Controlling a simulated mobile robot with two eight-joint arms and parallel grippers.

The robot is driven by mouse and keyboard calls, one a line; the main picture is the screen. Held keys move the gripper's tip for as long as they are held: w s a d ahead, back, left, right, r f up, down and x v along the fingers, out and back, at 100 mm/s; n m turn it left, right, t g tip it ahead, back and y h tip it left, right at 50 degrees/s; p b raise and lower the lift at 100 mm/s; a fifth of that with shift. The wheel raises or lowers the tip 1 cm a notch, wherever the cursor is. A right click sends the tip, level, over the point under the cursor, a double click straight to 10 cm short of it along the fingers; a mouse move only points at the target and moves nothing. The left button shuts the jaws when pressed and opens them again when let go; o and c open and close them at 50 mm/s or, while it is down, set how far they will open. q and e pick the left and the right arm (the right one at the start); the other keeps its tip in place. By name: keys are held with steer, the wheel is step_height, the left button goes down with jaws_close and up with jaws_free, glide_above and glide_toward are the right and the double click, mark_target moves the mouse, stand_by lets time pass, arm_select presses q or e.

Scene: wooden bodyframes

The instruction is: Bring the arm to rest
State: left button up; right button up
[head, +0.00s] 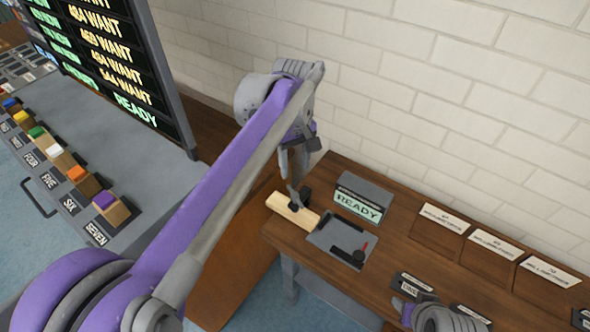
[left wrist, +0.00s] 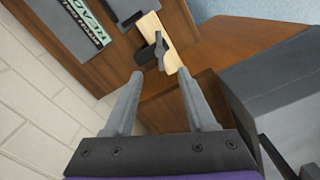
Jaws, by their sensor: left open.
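My left arm reaches from the lower left, and its gripper (head: 296,178) points down over the left end of the brown table (head: 400,218). In the left wrist view the two grey fingers (left wrist: 161,76) are apart with nothing between them. A pale wooden block (head: 284,207) with a black clamp-like part lies at the table's left end. The block also shows in the left wrist view (left wrist: 149,27), just beyond the fingertips. In the head view the fingers overlap the black part; I cannot tell whether they touch. A piece of my right arm (head: 440,317) shows at the bottom right; its gripper is not visible.
A grey plate with a red-tipped lever (head: 338,243) and a READY display (head: 358,206) sit beside the block. Labelled trays (head: 487,252) lie to the right. A white brick wall (head: 420,90) stands behind. A grey console (head: 95,125) with coloured blocks stands left under a text board.

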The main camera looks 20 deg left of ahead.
arm_select(q)
steer(key=shift+s, duration=0.1)
stand_by(0.4)
steer(key=s+a+f+m+t, duration=0.1)
steer(key=s+f+m, duration=0.2)
steer(key=s, duration=0.3)
steer(key=s+a+f+m+t+p, duration=0.1)
steer(key=s+a+f+m+t, duration=0.1)
steer(key=s, duration=0.5)
steer(key=s+a+f+m+t, duration=0.1)
steer(key=s+f+m+t, duration=0.1)
steer(key=s+f, duration=0.4)
steer(key=shift+s+a+m+p, duration=0.4)
steer(key=shift+s+m, duration=0.2)
steer(key=shift+m, duration=0.3)
